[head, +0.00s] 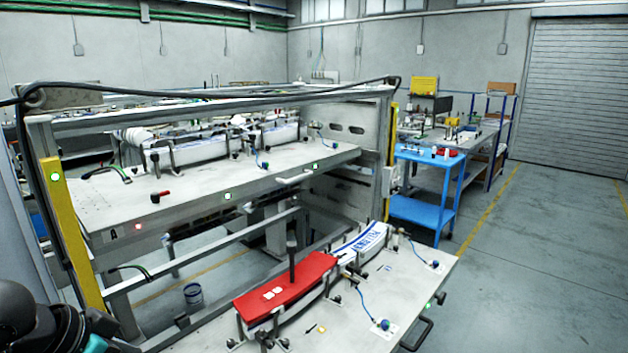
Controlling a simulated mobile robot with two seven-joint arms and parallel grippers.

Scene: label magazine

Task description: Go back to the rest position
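In the head view, a dark part of my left arm shows at the bottom left corner; its gripper's fingers are not visible. My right gripper is not in view. A dark upright post (292,258) stands at the red block's back edge. Behind it, a curved white section with blue print (362,242) continues the magazine to the right.
A metal frame with yellow posts (72,230) holds an upper worktable (205,185). The lower table (350,308) has clamps, a blue-knobbed cable (384,324) and a front handle (418,334). A blue cart (424,208) stands behind. The right floor (550,250) is clear.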

